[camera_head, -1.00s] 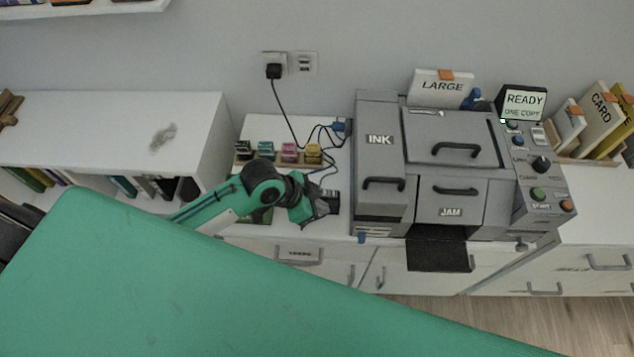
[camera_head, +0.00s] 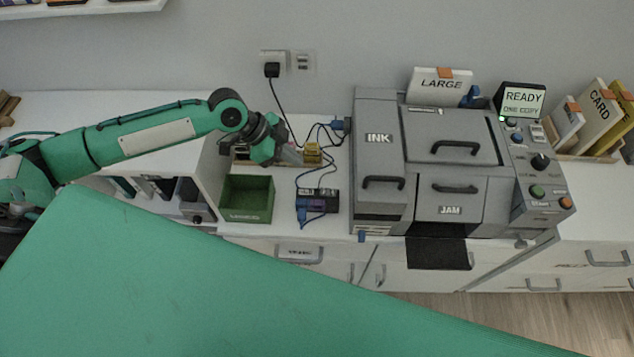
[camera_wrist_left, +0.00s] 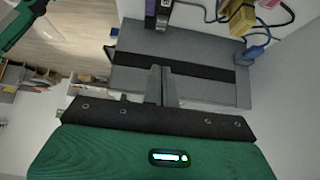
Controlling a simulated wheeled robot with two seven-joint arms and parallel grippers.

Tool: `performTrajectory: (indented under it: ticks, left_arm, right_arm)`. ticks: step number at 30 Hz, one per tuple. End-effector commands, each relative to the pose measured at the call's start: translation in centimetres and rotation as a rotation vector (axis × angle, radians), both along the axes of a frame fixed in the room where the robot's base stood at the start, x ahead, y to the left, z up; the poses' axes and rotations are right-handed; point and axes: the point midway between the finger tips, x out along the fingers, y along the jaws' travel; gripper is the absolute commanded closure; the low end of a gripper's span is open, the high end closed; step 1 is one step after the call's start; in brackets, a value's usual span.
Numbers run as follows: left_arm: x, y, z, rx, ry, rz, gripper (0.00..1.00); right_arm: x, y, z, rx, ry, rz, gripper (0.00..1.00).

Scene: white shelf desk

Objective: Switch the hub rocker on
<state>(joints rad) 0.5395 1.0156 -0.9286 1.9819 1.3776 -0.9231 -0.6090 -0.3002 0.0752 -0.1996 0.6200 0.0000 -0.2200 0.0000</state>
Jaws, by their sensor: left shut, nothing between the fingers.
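The hub (camera_head: 318,201) is a small dark block with a purple-blue part and cables, lying on the white desk left of the grey printer. Its rocker is too small to make out, so I cannot tell its position. The hub's purple and black end also shows at the top of the left wrist view (camera_wrist_left: 158,14). My right gripper is not in view.
The grey printer (camera_head: 380,165) stands right of the hub. A green open box (camera_head: 247,200) stands left of it. Dark cables run from the wall plug (camera_head: 272,69) behind the hub.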

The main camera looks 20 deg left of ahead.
Motion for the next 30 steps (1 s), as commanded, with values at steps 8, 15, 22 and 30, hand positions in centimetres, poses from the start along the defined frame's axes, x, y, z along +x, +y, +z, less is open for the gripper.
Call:
performTrajectory:
  ticks: [8, 15, 22, 30]
  left_arm:
    - [0.0, -0.1, -0.1, 0.0, 0.001, 0.0, 1.0]
    - [0.4, -1.8, -2.0, -0.003, 0.002, -0.001, 1.0]
    - [1.2, -4.6, -5.7, -0.002, 0.003, 0.0, 1.0]
    - [1.6, -5.7, -9.9, 0.002, 0.004, 0.003, 1.0]
  right_arm:
    - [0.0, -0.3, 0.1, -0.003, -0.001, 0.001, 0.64]
    - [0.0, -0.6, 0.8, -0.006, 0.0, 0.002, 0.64]
    - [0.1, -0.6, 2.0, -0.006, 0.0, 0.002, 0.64]
    - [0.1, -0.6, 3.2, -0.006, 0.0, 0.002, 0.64]
